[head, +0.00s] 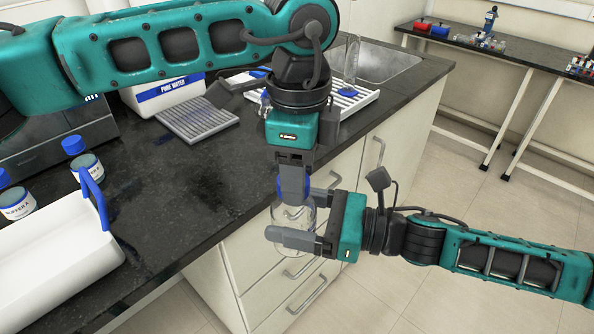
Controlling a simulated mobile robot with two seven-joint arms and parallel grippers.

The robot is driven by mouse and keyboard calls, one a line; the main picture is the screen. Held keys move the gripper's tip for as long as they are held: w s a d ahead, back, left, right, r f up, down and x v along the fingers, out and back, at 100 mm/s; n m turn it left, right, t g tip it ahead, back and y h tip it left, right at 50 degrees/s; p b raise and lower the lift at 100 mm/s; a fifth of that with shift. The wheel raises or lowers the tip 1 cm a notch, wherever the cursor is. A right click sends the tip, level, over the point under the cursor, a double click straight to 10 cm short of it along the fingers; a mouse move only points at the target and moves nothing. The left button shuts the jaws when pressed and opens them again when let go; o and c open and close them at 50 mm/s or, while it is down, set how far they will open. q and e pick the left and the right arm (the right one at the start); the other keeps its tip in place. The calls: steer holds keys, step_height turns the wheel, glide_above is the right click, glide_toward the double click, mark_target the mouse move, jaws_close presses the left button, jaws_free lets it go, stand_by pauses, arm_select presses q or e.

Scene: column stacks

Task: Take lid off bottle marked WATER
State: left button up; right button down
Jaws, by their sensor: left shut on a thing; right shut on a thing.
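A clear bottle (301,219) is held in the air just off the counter's front edge, in front of the drawers. My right gripper (287,217) comes from the right and is shut around the bottle's body. My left gripper (292,197) points straight down from above and is shut on the blue lid (281,187) at the bottle's top. The fingers hide most of the lid, so I cannot tell whether it is still on the neck. No marking on this bottle can be read from here.
The black counter (185,190) has free room in its middle. At left are a white carrier (50,280) with a blue handle and blue-capped bottles (84,166). Behind are a PURE WATER box (165,97), a grey rack (197,120), a white rack (356,98) and a sink (385,65).

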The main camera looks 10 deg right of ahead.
arm_select(q)
steer(key=shift+w+d+r+n, duration=0.1)
steer(key=shift+w+n, duration=0.05)
steer(key=shift+n, duration=0.75)
steer(key=shift+s+d+n, duration=0.25)
steer(key=shift+s+n, duration=0.1)
steer(key=shift+n, duration=0.85)
steer(key=shift+w+a+n, duration=0.3)
steer(key=shift+w+n, duration=0.1)
steer(key=shift+n, duration=0.5)
steer(key=o, duration=1.2)
